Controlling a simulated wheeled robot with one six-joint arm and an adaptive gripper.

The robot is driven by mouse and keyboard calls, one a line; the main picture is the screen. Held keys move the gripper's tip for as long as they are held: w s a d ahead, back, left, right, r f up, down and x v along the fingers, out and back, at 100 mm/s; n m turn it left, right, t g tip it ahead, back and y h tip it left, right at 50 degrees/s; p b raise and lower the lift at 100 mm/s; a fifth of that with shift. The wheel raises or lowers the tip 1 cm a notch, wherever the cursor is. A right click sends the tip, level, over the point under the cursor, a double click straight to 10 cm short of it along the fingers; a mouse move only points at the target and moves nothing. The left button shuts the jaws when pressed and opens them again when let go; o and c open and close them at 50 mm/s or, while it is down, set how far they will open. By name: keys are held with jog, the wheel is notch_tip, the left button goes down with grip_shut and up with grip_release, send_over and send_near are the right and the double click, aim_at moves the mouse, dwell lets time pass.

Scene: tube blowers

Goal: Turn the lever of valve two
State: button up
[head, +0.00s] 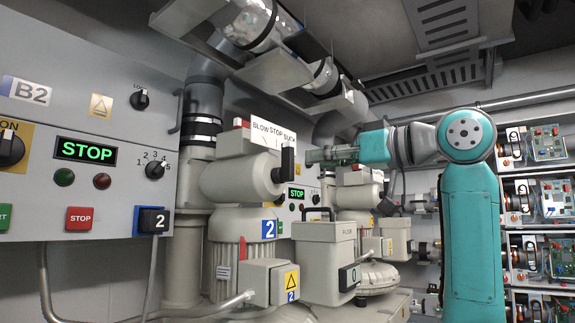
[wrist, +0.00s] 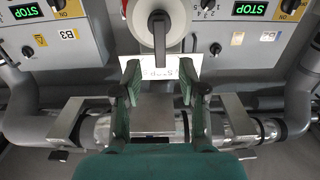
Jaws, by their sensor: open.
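The lever of valve two (head: 288,162) is a black handle on the end of a pale grey valve body (head: 240,178), above the blower marked with a blue 2 (head: 269,229). It points upward, under a white sign reading BLOW STOP SUCK (head: 273,134). In the wrist view a black lever (wrist: 159,33) stands on a round pale cap, ahead of the fingertips. My gripper (head: 312,156) is just right of the lever in the head view, partly hidden by distance and overlap. Its green fingers (wrist: 160,78) are spread apart and empty, with the white sign behind them.
A grey box (head: 325,255) and a second blower stand at centre. Thick pipes (head: 205,95) and metal ducts run above. Racks of circuit boards (head: 545,205) stand at right.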

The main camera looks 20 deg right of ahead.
aim_at(293, 163)
jog(key=x, duration=0.8)
jog(key=shift+w+a, duration=0.2)
grip_shut()
